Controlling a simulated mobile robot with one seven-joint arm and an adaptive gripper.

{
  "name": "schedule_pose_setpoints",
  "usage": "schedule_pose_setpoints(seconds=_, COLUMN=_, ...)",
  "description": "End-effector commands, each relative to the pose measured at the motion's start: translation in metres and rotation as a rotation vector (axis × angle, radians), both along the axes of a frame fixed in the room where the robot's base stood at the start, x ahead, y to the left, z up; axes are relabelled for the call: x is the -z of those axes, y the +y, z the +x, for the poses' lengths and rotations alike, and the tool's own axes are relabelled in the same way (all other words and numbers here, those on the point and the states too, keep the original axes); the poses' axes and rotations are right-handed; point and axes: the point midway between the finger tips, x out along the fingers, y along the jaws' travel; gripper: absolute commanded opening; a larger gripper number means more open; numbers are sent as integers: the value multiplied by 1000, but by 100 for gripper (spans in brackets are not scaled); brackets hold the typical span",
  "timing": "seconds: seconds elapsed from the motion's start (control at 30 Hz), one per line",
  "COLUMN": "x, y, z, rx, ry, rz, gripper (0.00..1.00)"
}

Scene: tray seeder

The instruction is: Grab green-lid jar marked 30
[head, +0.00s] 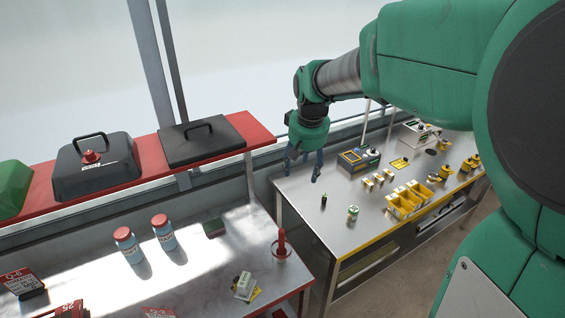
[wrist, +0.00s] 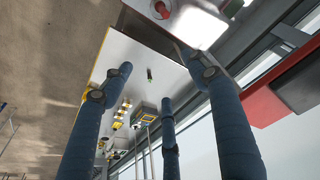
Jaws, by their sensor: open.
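A small jar with a green lid (head: 353,212) stands upright on the metal table at the right in the head view; its marking is too small to read. A small dark bottle (head: 323,201) stands to its left, near the table's left end. My gripper (head: 304,165) hangs above the table's far left corner, behind and left of the jar and apart from it. Its fingers are spread, with nothing between them; they also show in the wrist view (wrist: 155,95). I cannot make out the jar surely in the wrist view.
The metal table (head: 300,222) also carries yellow bins (head: 405,202) and a control box (head: 358,158). A red shelf (head: 150,160) with black covers runs behind the bench.

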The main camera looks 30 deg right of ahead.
Motion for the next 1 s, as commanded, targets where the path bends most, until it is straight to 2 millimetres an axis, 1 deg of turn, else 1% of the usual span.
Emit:
schedule_pose_setpoints(seconds=0.03, x=8, y=-15, z=9, rx=15, ry=14, rz=4, gripper=59)
schedule_pose_setpoints(seconds=0.17, x=28, y=-48, z=28, rx=44, ry=39, rz=12, gripper=59)
schedule_pose_setpoints(seconds=0.2, x=34, y=-59, z=33, rx=53, ry=48, rz=14, gripper=59)
schedule_pose_setpoints(seconds=0.37, x=63, y=-102, z=52, rx=87, ry=79, rz=26, gripper=59)
schedule_pose_setpoints(seconds=0.5, x=92, y=-142, z=64, rx=118, ry=106, rz=38, gripper=59)
schedule_pose_setpoints(seconds=0.57, x=106, y=-159, z=68, rx=131, ry=117, rz=44, gripper=59)
schedule_pose_setpoints(seconds=0.7, x=139, y=-199, z=74, rx=161, ry=143, rz=58, gripper=59)
schedule_pose_setpoints(seconds=0.77, x=155, y=-216, z=76, rx=174, ry=154, rz=64, gripper=59)
schedule_pose_setpoints(seconds=0.9, x=193, y=-255, z=75, rx=204, ry=179, rz=81, gripper=59)
schedule_pose_setpoints(seconds=1.0, x=221, y=-281, z=73, rx=224, ry=196, rz=93, gripper=59)
